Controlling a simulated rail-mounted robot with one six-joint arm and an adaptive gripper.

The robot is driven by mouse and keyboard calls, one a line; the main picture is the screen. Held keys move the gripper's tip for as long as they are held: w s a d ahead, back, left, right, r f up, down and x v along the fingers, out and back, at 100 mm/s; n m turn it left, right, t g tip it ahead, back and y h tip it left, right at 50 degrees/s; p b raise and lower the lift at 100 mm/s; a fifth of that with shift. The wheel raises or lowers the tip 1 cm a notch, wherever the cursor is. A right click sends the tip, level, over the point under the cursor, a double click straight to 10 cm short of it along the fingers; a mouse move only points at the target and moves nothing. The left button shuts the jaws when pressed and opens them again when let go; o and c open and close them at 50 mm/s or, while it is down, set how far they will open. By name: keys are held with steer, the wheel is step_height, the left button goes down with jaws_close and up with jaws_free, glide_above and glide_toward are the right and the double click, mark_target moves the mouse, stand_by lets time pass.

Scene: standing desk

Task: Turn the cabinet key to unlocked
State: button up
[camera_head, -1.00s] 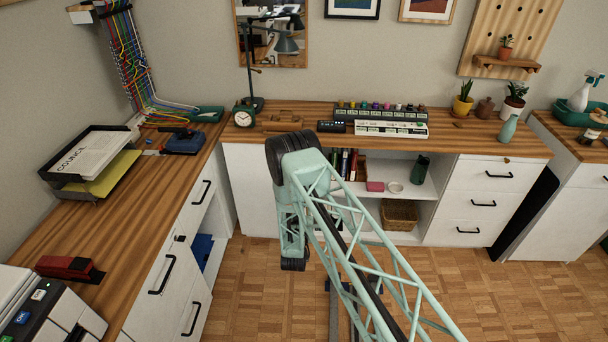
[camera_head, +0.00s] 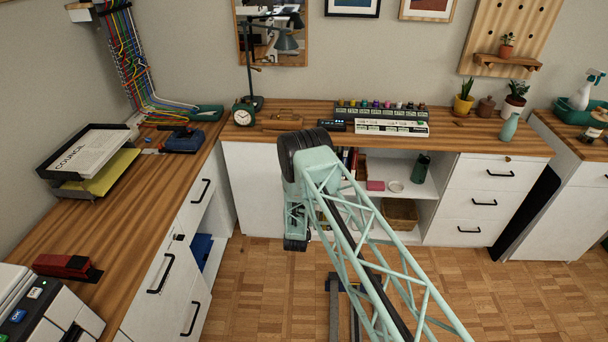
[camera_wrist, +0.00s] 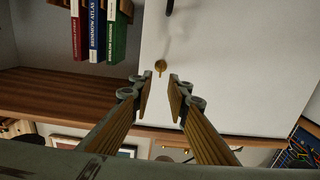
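A small brass key (camera_wrist: 160,67) is in a white cabinet front (camera_wrist: 225,60), seen in the wrist view, which is upside down. It has a round part with a narrow piece pointing down in the picture. My gripper (camera_wrist: 161,80) is open, with its two fingers on either side of the key's line and their tips close to it. I see no contact, and the exact depth gap is unclear. In the head view my arm hides the key and my gripper.
Upright books (camera_wrist: 97,30) stand in the open shelf beside the cabinet front. The wooden desktop (camera_head: 450,140) runs above the cabinets. The floor (camera_head: 260,290) between the desks is clear apart from my base.

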steer(key=shift+w+b, duration=0.5)
steer(key=shift+w, duration=2.55)
steer(key=shift+c, duration=0.7)
jaws_close()
